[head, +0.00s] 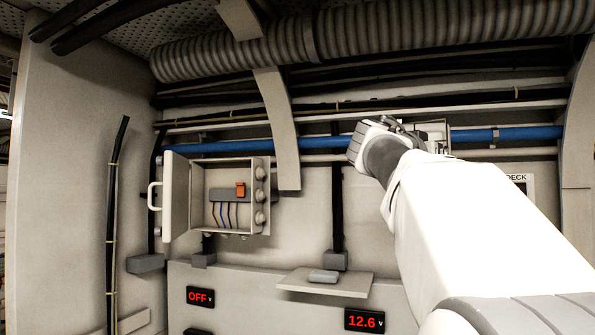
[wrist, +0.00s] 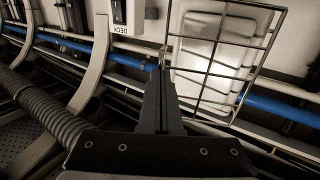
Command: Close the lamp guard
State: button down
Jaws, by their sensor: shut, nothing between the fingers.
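The lamp guard (wrist: 212,69) is a dark wire grid in the wrist view. It stands at an angle in front of the pale lamp (wrist: 205,25) and looks swung out from it. My gripper (wrist: 162,68) is shut and empty, with its fingertips close beside the guard's left edge in that view. I cannot tell whether they touch it. In the head view my gripper (head: 398,124) is small at the upper right, by the blue pipe. There my arm and hand hide most of the lamp and guard, and only a pale part of the lamp housing (head: 436,130) shows.
A blue pipe (head: 240,147) and other pipes run behind the lamp. An open switch box (head: 200,195) is on the left, with a ribbed hose (head: 350,38) above. A small shelf (head: 345,285) juts out below. A panel marked DECK (wrist: 121,20) is near the gripper.

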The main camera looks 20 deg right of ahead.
jog(key=shift+n+t, duration=0.5)
jog(key=shift+t, duration=0.4)
jog(key=d, duration=0.2)
jog(key=d+b, duration=0.1)
jog(key=d, duration=0.2)
jog(key=shift+w+d+r, duration=0.1)
jog(key=shift+w+r, duration=0.05)
jog(key=shift+r, duration=0.05)
